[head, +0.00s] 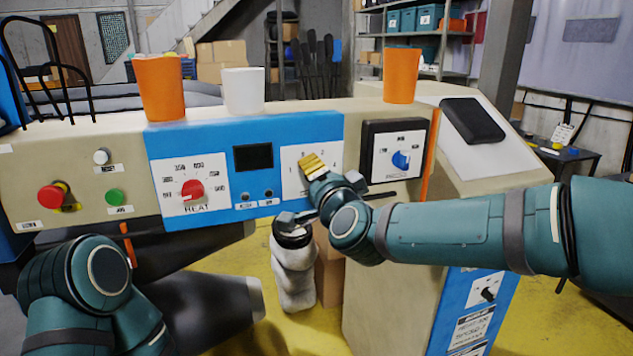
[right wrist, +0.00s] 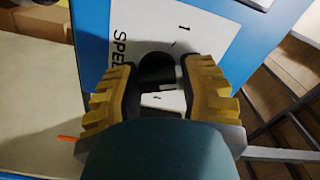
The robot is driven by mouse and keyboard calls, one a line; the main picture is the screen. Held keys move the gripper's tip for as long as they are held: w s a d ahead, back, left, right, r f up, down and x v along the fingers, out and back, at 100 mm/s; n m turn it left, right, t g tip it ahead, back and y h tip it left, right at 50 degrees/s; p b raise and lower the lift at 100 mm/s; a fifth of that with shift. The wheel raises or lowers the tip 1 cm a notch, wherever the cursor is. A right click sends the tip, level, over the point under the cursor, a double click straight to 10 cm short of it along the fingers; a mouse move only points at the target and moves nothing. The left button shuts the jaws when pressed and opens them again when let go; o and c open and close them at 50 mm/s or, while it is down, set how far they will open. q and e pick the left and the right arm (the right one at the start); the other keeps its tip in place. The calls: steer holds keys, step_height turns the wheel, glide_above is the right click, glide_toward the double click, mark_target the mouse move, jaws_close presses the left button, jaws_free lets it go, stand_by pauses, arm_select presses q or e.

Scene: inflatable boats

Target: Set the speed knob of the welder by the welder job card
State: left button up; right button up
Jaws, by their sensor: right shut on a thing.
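The speed knob is black and round in the right wrist view (right wrist: 157,68), on a white dial plate (right wrist: 190,32) with "SPE" and the digit 1 legible. My right gripper (right wrist: 160,84) is shut on the knob, with a yellow-backed finger on each side. In the head view, my right gripper (head: 312,164) covers the knob and much of the speed plate (head: 328,151) on the welder's blue panel (head: 215,136). The knob's pointer is not visible. My left arm is at the lower left, but its gripper is out of view. I cannot make out a welder job card.
The red heat knob (head: 193,190) sits left of the speed plate and the blue press knob (head: 401,160) right of it. Orange cups (head: 158,88) (head: 401,74) and a white cup (head: 243,91) stand on top. A black tablet-like object (head: 472,120) lies right.

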steer(key=shift+r, duration=0.1)
steer(key=o, duration=1.2)
steer(key=v, duration=1.2)
